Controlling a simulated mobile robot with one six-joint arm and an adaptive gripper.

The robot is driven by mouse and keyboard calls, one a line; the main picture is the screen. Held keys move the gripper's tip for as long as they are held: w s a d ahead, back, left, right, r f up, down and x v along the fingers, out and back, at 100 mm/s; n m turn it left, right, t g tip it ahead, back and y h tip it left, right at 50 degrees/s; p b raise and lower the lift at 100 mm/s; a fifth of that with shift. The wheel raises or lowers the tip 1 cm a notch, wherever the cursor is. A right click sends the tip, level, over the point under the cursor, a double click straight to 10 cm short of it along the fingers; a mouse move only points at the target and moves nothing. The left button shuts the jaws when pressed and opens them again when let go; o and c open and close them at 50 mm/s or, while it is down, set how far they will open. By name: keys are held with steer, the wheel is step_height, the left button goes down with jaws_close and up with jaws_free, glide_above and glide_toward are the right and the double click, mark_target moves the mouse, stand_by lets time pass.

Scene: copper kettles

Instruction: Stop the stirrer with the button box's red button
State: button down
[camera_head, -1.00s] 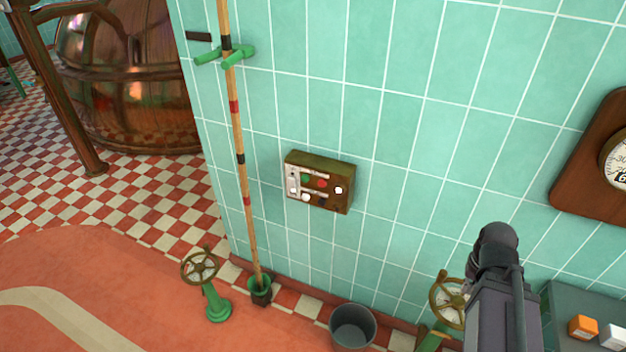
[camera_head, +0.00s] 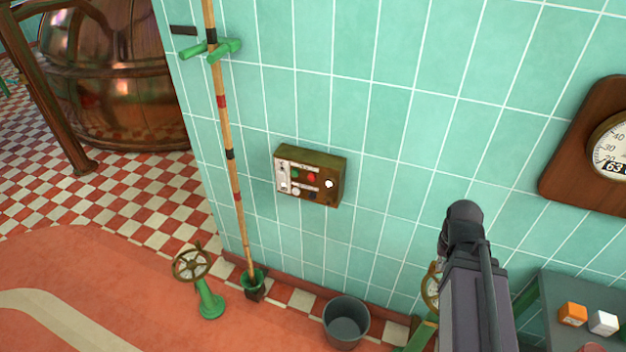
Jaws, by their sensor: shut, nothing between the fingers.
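The button box (camera_head: 336,180) is a brownish box fixed to the green tiled wall, left of the picture's centre. Its red button (camera_head: 311,177) sits on the front face, right of a green button (camera_head: 295,174). A white round piece (camera_head: 328,184) is at the right of the face. My dark grey arm rises from the bottom edge at the right, well apart from the box. No gripper fingers show, so I cannot see my gripper. I cannot make out the stirrer.
A striped pole (camera_head: 232,170) stands left of the box. Below are a handwheel on a green stand (camera_head: 209,300) and a grey bucket (camera_head: 346,325). A gauge on a wooden board (camera_head: 575,160) and a bench (camera_head: 560,285) are right. A copper kettle (camera_head: 120,80) stands far left.

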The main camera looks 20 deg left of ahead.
mark_target(312, 177)
steer(key=w+a+f+n+t+h+b, duration=0.1)
steer(key=w+a+n+t+h+b, duration=0.15)
steer(key=w+a, duration=0.65)
steer(key=a+r+n+t+b, duration=0.1)
steer(key=a+n+t, duration=0.5)
steer(key=a, duration=2.8)
steer(key=shift+w+a+b, duration=0.3)
steer(key=shift+w+b, duration=0.1)
steer(key=shift+b, duration=0.5)
steer(key=shift+w+y, duration=0.2)
steer(key=shift+y, duration=0.05)
steer(key=shift+w+d, duration=0.15)
steer(key=shift+w, duration=1.95)
steer(key=shift+w+d, duration=0.15)
steer(key=shift+w, duration=1.95)
steer(key=shift+w, duration=0.1)
steer(key=shift+w, duration=0.35)
